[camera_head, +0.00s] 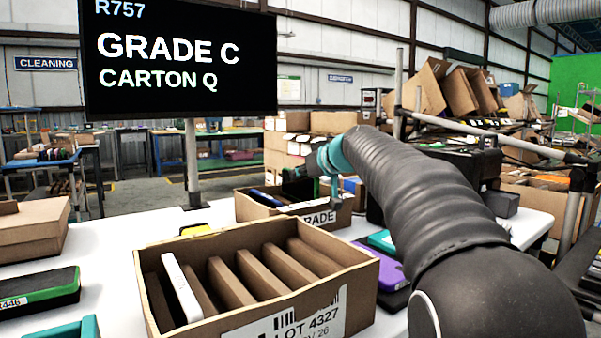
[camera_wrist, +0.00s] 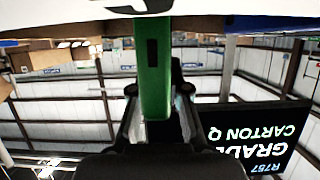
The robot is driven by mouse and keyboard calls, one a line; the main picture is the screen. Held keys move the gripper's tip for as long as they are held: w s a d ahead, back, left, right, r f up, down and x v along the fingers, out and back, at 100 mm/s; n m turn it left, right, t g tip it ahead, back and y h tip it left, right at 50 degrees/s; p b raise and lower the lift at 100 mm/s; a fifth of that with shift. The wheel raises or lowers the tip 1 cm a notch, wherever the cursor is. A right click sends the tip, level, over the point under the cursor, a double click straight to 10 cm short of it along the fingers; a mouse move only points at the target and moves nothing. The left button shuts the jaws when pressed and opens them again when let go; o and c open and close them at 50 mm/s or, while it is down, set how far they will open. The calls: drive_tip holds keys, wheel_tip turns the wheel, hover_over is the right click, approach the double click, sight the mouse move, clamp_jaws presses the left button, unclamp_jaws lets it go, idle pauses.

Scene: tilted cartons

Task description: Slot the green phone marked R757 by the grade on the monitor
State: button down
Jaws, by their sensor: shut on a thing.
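My gripper (camera_head: 326,165) is shut on a green phone (camera_wrist: 153,75), whose narrow green edge with a dark slot faces the wrist camera between my fingers (camera_wrist: 158,98). No R757 mark on it is readable. In the head view my gripper is above the back carton (camera_head: 340,216), labelled GRADE; the rest of its label is hidden. The monitor (camera_head: 180,60) reads R757, GRADE C, CARTON Q, and shows upside down in the wrist view (camera_wrist: 262,135). The front carton (camera_head: 365,275), labelled LOT 4327, has several brown dividers and a white phone (camera_head: 182,287) towards its left end.
A dark phone with a green edge (camera_head: 42,292), its mark ending in 446, lies at left. A closed brown box (camera_head: 35,232) stands behind it. A purple item (camera_head: 384,265) and a teal item (camera_head: 382,240) lie right of the front carton. A yellow item (camera_head: 195,229) lies behind it.

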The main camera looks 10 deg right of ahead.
sight(301, 200)
drive_tip(key=shift+f+b, duration=2.05)
drive_tip(key=shift+f+b, duration=0.25)
drive_tip(key=shift+b, duration=0.1)
drive_tip(key=c, duration=1.1)
unclamp_jaws()
drive_tip(key=v, duration=1.2)
wheel_tip(301, 200, up, 7)
drive_tip(key=p, duration=0.5)
